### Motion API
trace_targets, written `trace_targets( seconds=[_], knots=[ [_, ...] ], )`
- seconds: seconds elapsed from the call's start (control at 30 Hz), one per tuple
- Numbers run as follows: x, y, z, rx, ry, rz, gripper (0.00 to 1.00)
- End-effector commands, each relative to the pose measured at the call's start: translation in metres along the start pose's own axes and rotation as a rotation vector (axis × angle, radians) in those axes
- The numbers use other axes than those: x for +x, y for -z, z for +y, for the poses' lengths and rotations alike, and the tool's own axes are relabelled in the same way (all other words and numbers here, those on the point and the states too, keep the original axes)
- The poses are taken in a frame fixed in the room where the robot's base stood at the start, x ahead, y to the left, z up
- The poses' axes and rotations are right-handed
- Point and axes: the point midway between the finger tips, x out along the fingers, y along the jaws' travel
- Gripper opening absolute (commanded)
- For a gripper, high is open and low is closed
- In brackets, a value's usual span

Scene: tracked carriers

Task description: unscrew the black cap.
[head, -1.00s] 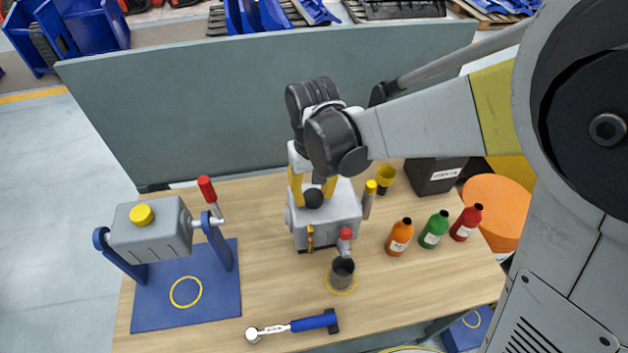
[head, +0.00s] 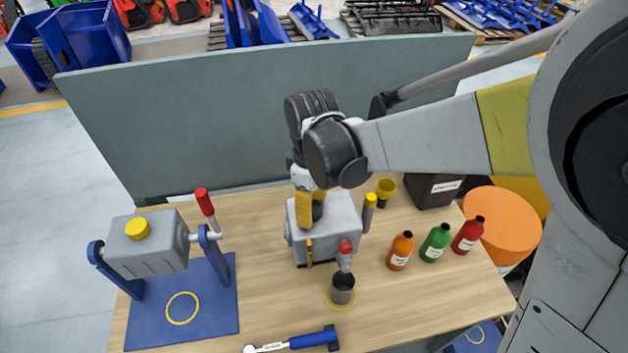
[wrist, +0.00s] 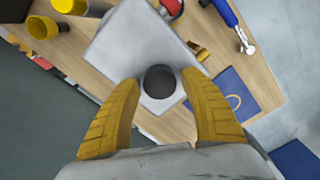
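The black cap (wrist: 160,82) sits on top of the grey housing (head: 342,217) in the middle of the wooden bench. In the wrist view the cap is a dark round knob between my two yellow fingers, with a visible gap on each side. My gripper (wrist: 161,82) is open above the housing and its fingertips straddle the cap without closing on it. In the head view my gripper (head: 311,208) covers most of the cap, so the height of the fingertips against it is hard to tell.
A red-handled tap (head: 345,250) points over a dark cup (head: 342,290) at the housing's front. Orange (head: 400,252), green (head: 435,243) and red bottles (head: 467,235) stand right. A blue-handled wrench (head: 300,342) lies in front. A tilting grey box (head: 146,243) stands left.

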Motion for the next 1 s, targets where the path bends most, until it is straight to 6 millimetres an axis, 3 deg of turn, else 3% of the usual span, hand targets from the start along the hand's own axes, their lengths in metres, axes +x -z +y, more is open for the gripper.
trace_targets(
  seconds=[0.37,0.7,1.0],
  knots=[
    [0.0002,0.0003,0.0003,0.053,-0.001,0.001,0.61],
    [0.0006,0.0005,0.0004,0.663,0.0,0.001,0.61],
    [0.0001,0.0004,0.0003,0.931,0.0,0.001,0.61]
  ],
)
